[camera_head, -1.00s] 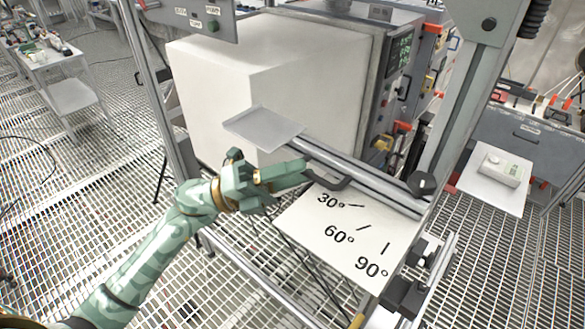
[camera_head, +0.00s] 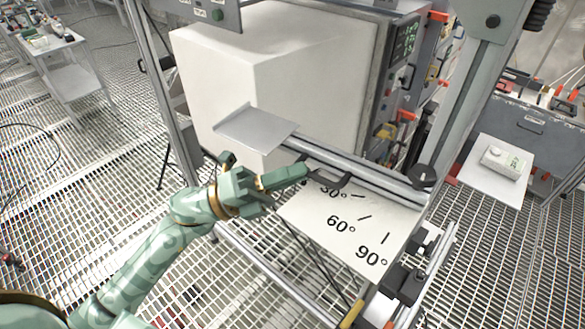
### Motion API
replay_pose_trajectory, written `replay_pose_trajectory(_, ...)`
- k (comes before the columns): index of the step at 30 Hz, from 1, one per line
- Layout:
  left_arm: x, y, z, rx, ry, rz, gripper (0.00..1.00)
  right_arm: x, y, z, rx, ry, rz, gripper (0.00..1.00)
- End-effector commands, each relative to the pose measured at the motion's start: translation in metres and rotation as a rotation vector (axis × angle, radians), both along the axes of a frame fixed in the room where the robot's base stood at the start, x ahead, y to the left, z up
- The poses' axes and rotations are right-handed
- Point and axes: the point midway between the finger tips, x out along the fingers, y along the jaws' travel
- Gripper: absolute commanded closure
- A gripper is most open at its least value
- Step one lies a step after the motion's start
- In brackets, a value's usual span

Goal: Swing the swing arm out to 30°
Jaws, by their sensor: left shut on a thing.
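The swing arm (camera_head: 378,184) is a grey metal bar running from a black pivot knob (camera_head: 422,177) at the right toward a flat grey plate (camera_head: 256,131) at the left. A dark handle (camera_head: 338,184) sticks out from its near side. My left gripper (camera_head: 308,173), green and brass, reaches in from the left and is shut on the handle. The white angle board (camera_head: 345,240) below carries 30°, 60° and 90° marks. The handle and fingers partly cover the 30° label; the 60° and 90° labels show clear. My right gripper is not in view.
A large white box-shaped housing (camera_head: 250,80) stands just behind the bar. A steel upright (camera_head: 470,90) rises behind the pivot. Black clamps (camera_head: 402,283) sit at the board's right edge. Open grating floor lies to the left.

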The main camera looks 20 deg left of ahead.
Motion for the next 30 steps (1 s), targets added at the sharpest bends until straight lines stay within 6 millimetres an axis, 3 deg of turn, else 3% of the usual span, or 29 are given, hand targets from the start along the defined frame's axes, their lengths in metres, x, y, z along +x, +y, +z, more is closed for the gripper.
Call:
replay_pose_trajectory(1, 0.001, 0.001, 0.002, -0.001, -0.005, 0.004, 0.85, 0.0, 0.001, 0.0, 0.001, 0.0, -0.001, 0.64)
replay_pose_trajectory(3, 0.001, 0.001, 0.002, -0.001, -0.005, 0.004, 0.67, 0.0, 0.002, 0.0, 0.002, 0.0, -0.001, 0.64)
replay_pose_trajectory(17, 0.002, 0.0, 0.0, 0.0, -0.001, -0.002, 0.67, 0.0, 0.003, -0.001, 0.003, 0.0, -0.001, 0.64)
replay_pose_trajectory(25, 0.029, 0.002, -0.004, 0.003, -0.004, -0.133, 0.67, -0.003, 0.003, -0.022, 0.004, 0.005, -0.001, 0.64)
replay_pose_trajectory(30, 0.013, 0.039, -0.023, 0.003, 0.006, -0.129, 0.67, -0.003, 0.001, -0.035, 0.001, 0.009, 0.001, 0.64)
